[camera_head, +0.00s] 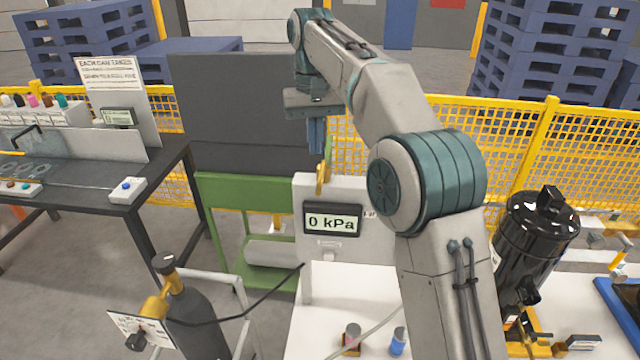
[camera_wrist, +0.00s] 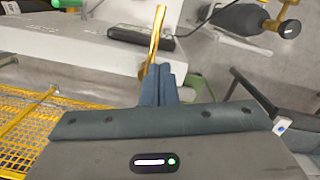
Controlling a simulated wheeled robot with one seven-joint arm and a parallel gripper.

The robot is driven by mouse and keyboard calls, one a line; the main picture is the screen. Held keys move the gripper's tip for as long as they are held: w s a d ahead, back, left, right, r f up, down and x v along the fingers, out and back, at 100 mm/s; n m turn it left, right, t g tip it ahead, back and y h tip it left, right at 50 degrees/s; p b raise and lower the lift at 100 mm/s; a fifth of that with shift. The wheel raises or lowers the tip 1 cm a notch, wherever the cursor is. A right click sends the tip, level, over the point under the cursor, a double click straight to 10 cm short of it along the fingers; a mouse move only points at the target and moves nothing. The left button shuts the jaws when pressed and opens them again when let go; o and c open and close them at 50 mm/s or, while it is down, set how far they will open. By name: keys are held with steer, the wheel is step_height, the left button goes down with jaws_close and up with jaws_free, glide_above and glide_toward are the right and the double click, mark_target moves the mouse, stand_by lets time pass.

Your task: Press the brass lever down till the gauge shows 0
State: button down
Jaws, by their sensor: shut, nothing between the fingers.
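The gauge (camera_head: 332,220) on the white panel reads 0 kPa in the head view. The brass lever (camera_head: 323,177) stands at the panel's top edge, just left of centre above the gauge. In the wrist view the brass lever (camera_wrist: 154,45) runs up from near my fingertips toward the panel. My gripper (camera_head: 316,150) points down just above and beside the lever, its fingers shut with nothing between them. In the wrist view the closed fingers (camera_wrist: 160,72) are close to the lever's end; I cannot tell whether they touch it.
A black cylinder (camera_head: 537,245) stands on the white bench at right. A dark gas bottle (camera_head: 195,320) with a brass valve is at lower left. A dark table (camera_head: 75,175) stands at left. A yellow mesh fence (camera_head: 490,135) runs behind. A thin hose crosses the bench front.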

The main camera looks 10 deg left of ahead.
steer(key=shift+r, duration=0.55)
steer(key=s+d+f+m+t+b, duration=0.1)
steer(key=s+d+f+b, duration=0.1)
steer(key=s+d, duration=0.45)
steer(key=s+d+f+m+t+b, duration=0.15)
steer(key=s+d, duration=0.25)
steer(key=d, duration=0.6)
steer(key=s+d+f+m+t+b, duration=0.1)
steer(key=s+d+f, duration=0.4)
steer(key=s+f, duration=0.2)
steer(key=s+d+f+t+b, duration=0.1)
steer(key=s+d+f, duration=0.4)
steer(key=s+f, duration=0.3)
steer(key=shift+s+d+m+b, duration=0.2)
steer(key=shift+s+m+b, duration=0.2)
steer(key=shift+s, duration=0.25)
steer(key=shift+f+t, duration=0.1)
steer(key=shift+t, duration=0.15)
